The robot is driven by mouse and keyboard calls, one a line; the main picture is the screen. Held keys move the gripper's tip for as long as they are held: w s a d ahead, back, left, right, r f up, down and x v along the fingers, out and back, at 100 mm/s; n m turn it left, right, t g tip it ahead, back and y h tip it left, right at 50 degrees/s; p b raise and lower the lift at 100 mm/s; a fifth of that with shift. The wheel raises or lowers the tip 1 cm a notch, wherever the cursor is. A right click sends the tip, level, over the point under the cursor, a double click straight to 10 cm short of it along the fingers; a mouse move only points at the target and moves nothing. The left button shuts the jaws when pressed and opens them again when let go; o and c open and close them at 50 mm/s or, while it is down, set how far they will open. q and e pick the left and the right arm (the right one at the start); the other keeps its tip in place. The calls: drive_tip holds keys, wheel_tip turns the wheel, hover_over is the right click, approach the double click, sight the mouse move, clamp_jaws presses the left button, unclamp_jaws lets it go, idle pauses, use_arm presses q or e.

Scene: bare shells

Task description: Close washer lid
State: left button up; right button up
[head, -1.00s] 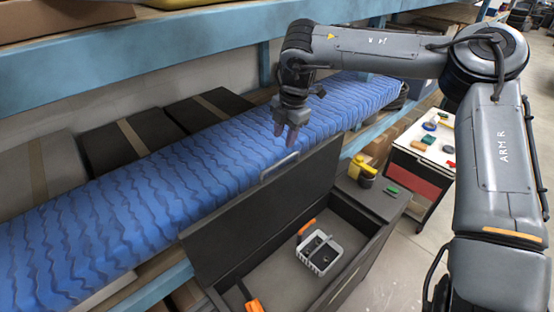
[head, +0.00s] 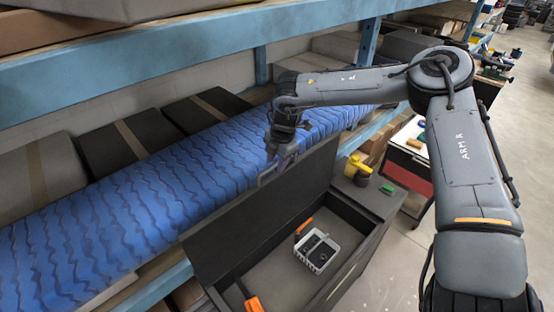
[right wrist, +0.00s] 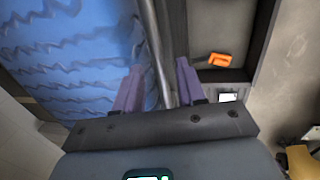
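The washer lid (head: 262,210) is a dark panel standing raised at the back of an open dark box (head: 345,225). A grey handle (head: 268,178) is on its top edge. My right gripper (head: 280,158) points down at this handle from above. In the right wrist view its two purple fingers (right wrist: 158,85) are apart, and the grey edge of the lid (right wrist: 153,45) runs between them. I cannot tell whether they touch it. My left gripper is not in view.
Inside the box lie a grey container (head: 317,251) and orange-handled tools (head: 252,303). A yellow item (head: 357,167) and a green block (head: 388,190) sit on the ledge to the right. A blue wavy mat (head: 130,215) covers the shelf behind the lid.

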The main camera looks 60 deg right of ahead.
drive_tip(key=shift+c, duration=0.3)
clamp_jaws()
